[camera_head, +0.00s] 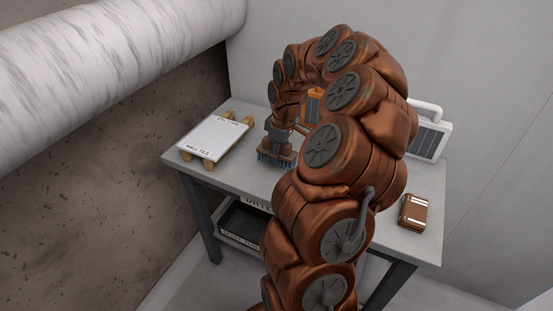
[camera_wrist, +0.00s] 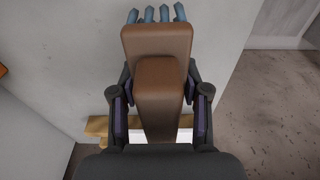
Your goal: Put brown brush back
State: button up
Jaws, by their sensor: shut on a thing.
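The brown brush (camera_wrist: 156,75) has a brown block head, a brown handle and blue bristles. In the wrist view it sits between the two fingers of my gripper (camera_wrist: 158,112), with the bristles at the top edge. In the head view my gripper (camera_head: 280,132) is over the left-middle of the grey table (camera_head: 250,185), with the brush (camera_head: 277,153) below it. The bristles point down close to the table top; I cannot tell whether they touch it. My arm hides much of the table's middle.
A white board marked "WALL TILE" (camera_head: 214,138) lies on yellowish supports at the table's left. A brown case with pale bands (camera_head: 414,211) is at the right. A grey-white panel (camera_head: 431,137) and an orange object (camera_head: 313,104) stand at the back. A dark labelled bin (camera_head: 240,224) is below.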

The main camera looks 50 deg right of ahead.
jog(key=shift+w, duration=0.2)
jog(key=shift+a+f+p, duration=0.1)
jog(key=shift+f+p, duration=0.45)
jog(key=shift+f, duration=1.25)
jog(key=shift+f, duration=0.2)
jog(key=o, duration=1.2)
jog(key=shift+r, duration=0.1)
jog(key=r, duration=0.4)
jog(key=s+r+b, duration=0.1)
jog(key=r, duration=0.3)
jog(key=r+b, duration=0.1)
jog(key=r, duration=0.3)
jog(key=shift+s+d+r, duration=0.1)
jog(key=shift+s+d, duration=0.05)
jog(key=shift+d, duration=0.1)
